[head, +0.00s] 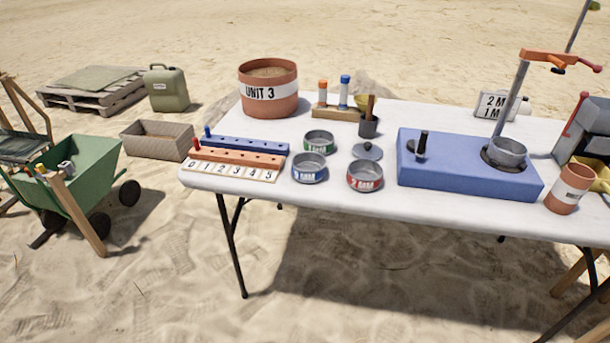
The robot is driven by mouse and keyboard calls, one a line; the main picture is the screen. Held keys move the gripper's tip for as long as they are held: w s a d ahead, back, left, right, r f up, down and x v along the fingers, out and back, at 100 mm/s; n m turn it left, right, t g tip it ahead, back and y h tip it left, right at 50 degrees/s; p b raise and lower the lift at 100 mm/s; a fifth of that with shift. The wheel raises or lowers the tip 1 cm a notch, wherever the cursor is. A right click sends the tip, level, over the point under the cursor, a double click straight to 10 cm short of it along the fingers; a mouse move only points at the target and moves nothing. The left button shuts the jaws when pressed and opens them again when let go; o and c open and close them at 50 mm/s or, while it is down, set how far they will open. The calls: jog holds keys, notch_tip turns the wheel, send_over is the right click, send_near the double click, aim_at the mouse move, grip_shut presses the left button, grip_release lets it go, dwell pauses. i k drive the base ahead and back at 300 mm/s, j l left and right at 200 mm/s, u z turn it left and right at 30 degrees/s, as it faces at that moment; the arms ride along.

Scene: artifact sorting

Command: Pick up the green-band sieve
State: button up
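The green-band sieve (319,142) is a small round grey metal pan with a green band. It sits upright on the white folding table (440,208), left of the table's middle. A blue-band sieve (309,168) stands just in front of it, and a red-band sieve (365,176) stands in front and to the right. A small grey lid with a knob (367,151) lies to its right. My gripper is not in view.
A pegged scale board (236,160) lies left of the sieves. A blue base (465,178) with a grey pan (507,150) is right. Sand surrounds the table.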

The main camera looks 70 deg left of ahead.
aim_at(322, 141)
jog(key=u, duration=2.4)
